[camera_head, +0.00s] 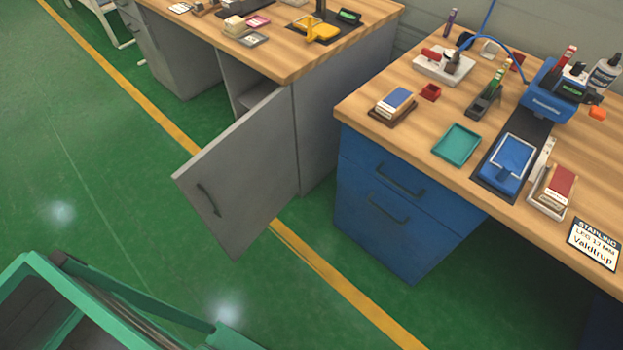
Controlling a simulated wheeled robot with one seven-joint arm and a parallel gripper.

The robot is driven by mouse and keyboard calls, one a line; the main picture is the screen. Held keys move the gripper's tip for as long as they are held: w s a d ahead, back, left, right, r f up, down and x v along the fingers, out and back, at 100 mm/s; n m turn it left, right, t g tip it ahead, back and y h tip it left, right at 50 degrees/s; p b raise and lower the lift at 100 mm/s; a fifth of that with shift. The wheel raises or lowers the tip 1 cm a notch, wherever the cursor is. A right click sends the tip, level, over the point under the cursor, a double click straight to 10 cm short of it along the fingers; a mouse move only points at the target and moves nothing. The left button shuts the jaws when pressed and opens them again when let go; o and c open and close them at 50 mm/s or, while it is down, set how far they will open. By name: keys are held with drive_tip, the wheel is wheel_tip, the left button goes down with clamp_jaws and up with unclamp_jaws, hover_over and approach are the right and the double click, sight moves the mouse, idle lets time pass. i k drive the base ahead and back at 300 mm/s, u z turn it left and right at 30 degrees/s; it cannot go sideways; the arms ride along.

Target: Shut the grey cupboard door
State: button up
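The grey cupboard door (245,172) stands wide open under the left workbench, swung out over the green floor. Its dark handle (208,199) is near the door's free edge, at the lower left. The hinge side meets the grey cupboard body (345,105) at the right. Part of the cupboard's inside (240,85) shows behind the door's top edge. My gripper is not in view, so its state and its place relative to the door do not show.
A workbench with blue drawers (390,205) stands to the right. A green-framed cart or bin (95,290) is at the lower left. Green floor (110,180) with a yellow line (330,272) is clear left of the door. Small items cover both benchtops.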

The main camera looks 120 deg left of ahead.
sight(239, 184)
drive_tip(key=u, duration=4.05)
drive_tip(key=k, duration=0.8)
drive_tip(key=i, duration=0.8)
drive_tip(key=z, duration=0.1)
